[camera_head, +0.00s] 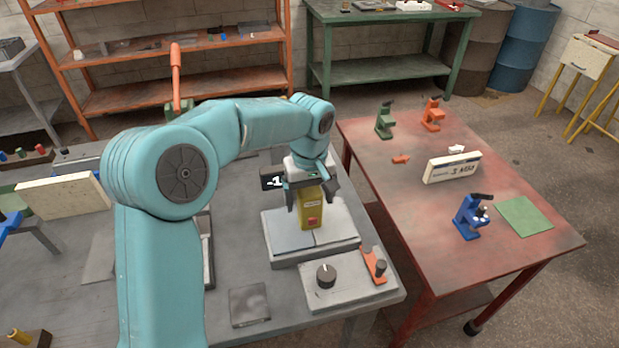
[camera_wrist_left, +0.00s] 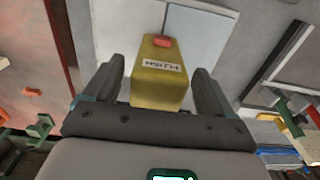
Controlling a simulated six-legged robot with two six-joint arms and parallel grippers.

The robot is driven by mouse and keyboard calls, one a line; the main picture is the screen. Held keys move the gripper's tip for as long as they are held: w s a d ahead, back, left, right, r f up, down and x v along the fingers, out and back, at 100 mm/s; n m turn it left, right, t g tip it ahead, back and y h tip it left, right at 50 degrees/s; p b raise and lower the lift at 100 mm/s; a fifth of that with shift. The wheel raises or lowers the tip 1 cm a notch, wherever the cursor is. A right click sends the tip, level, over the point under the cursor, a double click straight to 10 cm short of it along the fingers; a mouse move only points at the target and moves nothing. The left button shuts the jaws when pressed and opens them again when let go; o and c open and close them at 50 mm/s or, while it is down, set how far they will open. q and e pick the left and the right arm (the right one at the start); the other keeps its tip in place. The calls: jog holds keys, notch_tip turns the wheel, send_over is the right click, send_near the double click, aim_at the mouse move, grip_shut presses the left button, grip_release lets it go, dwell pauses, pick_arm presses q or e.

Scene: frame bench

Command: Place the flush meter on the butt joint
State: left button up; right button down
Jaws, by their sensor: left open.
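The flush meter (camera_head: 311,212) is a yellow block with a red button and a label. It stands upright on the light grey plates. The butt joint (camera_head: 315,238) is the thin seam between these two plates, visible just in front of the meter; the rest is hidden under or behind it. My left gripper (camera_head: 313,195) is over the meter from above. In the left wrist view, the meter (camera_wrist_left: 160,78) is between the open fingers of the left gripper (camera_wrist_left: 160,90), with small gaps visible beside it. My right gripper is not in view.
A dark display (camera_head: 273,181) reading "-1" is beside the gripper. A panel with a black knob (camera_head: 326,274) and an orange lever (camera_head: 376,262) lies in front of the plates. A red table (camera_head: 400,190) with small coloured tools stands at the right.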

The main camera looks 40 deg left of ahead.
pick_arm(q)
notch_tip(320, 180, up, 9)
jog(key=shift+d+r, duration=0.1)
dwell(0.4)
